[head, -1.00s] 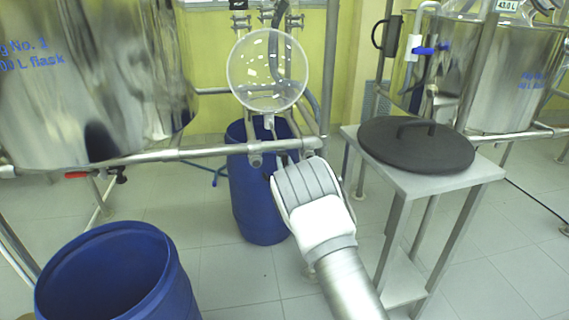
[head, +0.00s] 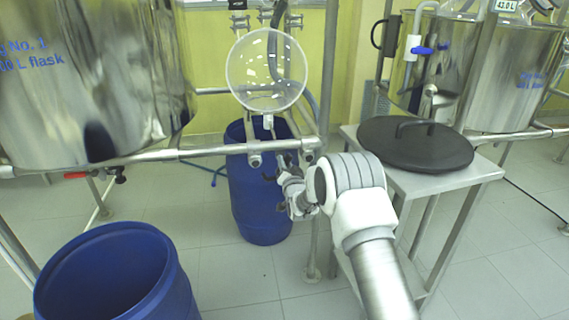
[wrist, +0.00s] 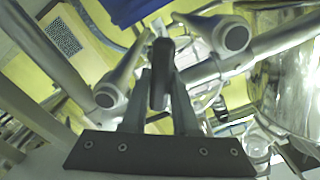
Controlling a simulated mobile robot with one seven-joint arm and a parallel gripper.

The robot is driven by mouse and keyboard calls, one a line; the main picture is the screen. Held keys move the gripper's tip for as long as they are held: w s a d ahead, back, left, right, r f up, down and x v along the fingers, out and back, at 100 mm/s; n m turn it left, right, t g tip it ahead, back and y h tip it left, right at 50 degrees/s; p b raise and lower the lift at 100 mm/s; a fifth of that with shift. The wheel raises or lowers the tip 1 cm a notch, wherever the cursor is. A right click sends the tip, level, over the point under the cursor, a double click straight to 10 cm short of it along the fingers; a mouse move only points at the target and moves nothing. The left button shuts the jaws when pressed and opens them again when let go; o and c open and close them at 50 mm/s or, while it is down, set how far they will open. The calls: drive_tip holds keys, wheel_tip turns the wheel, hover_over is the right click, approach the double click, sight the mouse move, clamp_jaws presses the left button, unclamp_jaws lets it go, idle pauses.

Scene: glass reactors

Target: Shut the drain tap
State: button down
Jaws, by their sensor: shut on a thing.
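The drain tap shows in the wrist view as a dark lever handle (wrist: 160,72) between my two grey fingers. My gripper (wrist: 161,88) is shut on this handle. In the head view my gripper (head: 277,170) is under the metal rail, below the round glass vessel (head: 266,70) and its white outlet (head: 268,122), in front of the blue drum behind. The tap is too small and too covered there to tell its angle.
A closed-in blue drum (head: 260,205) stands behind my gripper. An open blue drum (head: 65,258) is front left. A metal rail (head: 215,152) crosses above my gripper. A steel table (head: 480,172) with a dark lid (head: 415,146) stands right. A large steel tank (head: 85,80) is at left.

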drive_tip(key=m, duration=0.5)
drive_tip(key=shift+d+f+m, duration=0.15)
drive_tip(key=shift+d+m, duration=0.1)
drive_tip(key=shift+m, duration=0.05)
drive_tip(key=m, duration=0.5)
drive_tip(key=shift+f+m, duration=0.2)
drive_tip(key=shift+m, duration=0.1)
drive_tip(key=c, duration=0.7)
unclamp_jaws()
drive_tip(key=p+v, duration=0.4)
drive_tip(key=v, duration=1.3)
drive_tip(key=shift+s+r+p, duration=0.1)
drive_tip(key=shift+s+p, duration=0.1)
drive_tip(key=shift+p, duration=0.1)
